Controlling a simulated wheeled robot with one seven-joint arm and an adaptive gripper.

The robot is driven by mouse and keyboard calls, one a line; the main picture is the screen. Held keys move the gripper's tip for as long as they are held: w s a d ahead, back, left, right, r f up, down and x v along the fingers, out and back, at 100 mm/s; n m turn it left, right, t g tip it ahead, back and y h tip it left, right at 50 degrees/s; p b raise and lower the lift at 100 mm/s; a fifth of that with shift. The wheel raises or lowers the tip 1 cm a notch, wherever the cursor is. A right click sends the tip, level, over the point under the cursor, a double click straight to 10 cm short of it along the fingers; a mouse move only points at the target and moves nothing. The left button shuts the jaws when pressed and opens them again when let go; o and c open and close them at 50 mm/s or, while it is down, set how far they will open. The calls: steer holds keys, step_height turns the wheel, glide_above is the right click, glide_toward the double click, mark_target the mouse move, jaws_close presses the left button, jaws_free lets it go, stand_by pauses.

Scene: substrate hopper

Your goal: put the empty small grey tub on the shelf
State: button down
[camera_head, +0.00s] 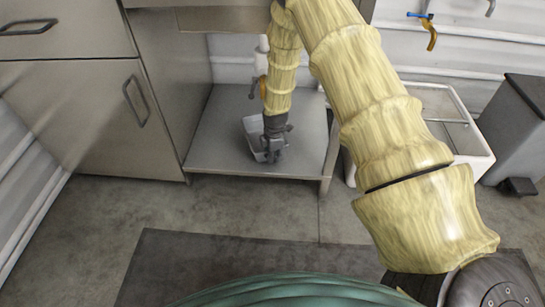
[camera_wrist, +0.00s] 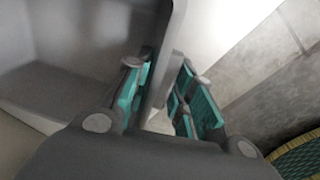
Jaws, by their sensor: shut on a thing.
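The small grey tub (camera_head: 252,125) is at the low metal shelf (camera_head: 212,145) under the counter in the head view. It looks tilted, and I cannot tell whether it touches the shelf. My gripper (camera_head: 271,147) is at the tub's right side, shut on its wall. In the wrist view, the tub's bare inside (camera_wrist: 85,40) fills the upper left, and no contents show. The teal-padded fingers of my gripper (camera_wrist: 163,98) stand on either side of the tub's wall. The tub's far side is partly hidden.
Metal cabinets with a drawer (camera_head: 65,30) and a door (camera_head: 75,115) stand left of the shelf. A white basin (camera_head: 470,145) and a grey pedal bin (camera_head: 515,125) are at the right. A dark mat (camera_head: 185,265) lies in front. The shelf's left and front parts are bare.

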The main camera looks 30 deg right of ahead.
steer(key=shift+r, duration=0.1)
steer(key=c, duration=1.2)
jaws_free()
step_height(320, 180, up, 12)
steer(key=s+p, duration=0.1)
steer(key=p, duration=0.4)
steer(key=s+a+f+m, duration=0.4)
steer(key=s+f, duration=0.2)
steer(key=s, duration=0.5)
steer(key=s+a+f+m, duration=0.4)
steer(key=s+f, duration=0.2)
steer(key=s, duration=0.4)
steer(key=s+a+m, duration=0.2)
steer(key=s+m, duration=0.2)
steer(key=s, duration=0.7)
steer(key=s+a+m+g, duration=0.1)
steer(key=s+a+m, duration=0.2)
steer(key=s, duration=0.8)
steer(key=shift+m, duration=0.8)
